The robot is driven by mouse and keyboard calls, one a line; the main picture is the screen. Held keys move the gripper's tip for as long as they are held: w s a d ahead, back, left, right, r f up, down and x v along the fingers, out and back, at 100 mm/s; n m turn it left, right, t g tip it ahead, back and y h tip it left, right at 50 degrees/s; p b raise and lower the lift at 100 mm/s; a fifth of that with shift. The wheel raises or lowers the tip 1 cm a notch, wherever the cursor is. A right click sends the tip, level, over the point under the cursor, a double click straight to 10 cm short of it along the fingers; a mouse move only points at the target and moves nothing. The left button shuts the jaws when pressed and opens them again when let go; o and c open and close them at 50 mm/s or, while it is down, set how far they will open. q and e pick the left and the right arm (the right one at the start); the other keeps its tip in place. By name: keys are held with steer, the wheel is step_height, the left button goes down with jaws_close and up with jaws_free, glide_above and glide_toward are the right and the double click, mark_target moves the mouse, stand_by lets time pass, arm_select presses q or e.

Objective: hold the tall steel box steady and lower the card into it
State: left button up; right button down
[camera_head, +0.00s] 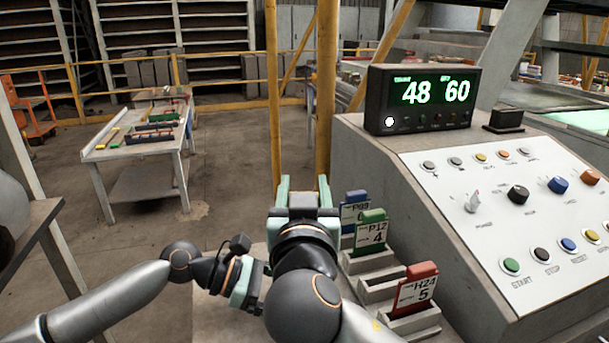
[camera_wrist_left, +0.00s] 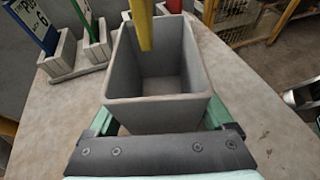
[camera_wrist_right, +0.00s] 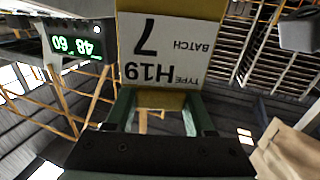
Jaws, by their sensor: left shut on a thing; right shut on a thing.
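The tall steel box (camera_wrist_left: 150,115) is grey and open at the top; it stands upright in the left wrist view. My left gripper (camera_wrist_left: 160,128) is shut on it, with a finger at either side. In the head view my left gripper (camera_head: 245,288) is partly covered by my right arm, and the box is hidden. My right gripper (camera_wrist_right: 160,108) is shut on the yellow card (camera_wrist_right: 170,50), labelled H19 7. In the left wrist view the card (camera_wrist_left: 144,25) appears edge-on over the box opening; I cannot tell if its lower end is below the rim.
Holders with a blue card (camera_head: 353,213), a green card (camera_head: 371,232) and a red card (camera_head: 415,288) stand right of my right gripper. The control console (camera_head: 480,190) rises beyond them, with a display (camera_head: 422,98) reading 48 and 60. A worktable (camera_head: 140,150) stands back left.

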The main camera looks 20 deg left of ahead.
steer(key=shift+f, duration=0.45)
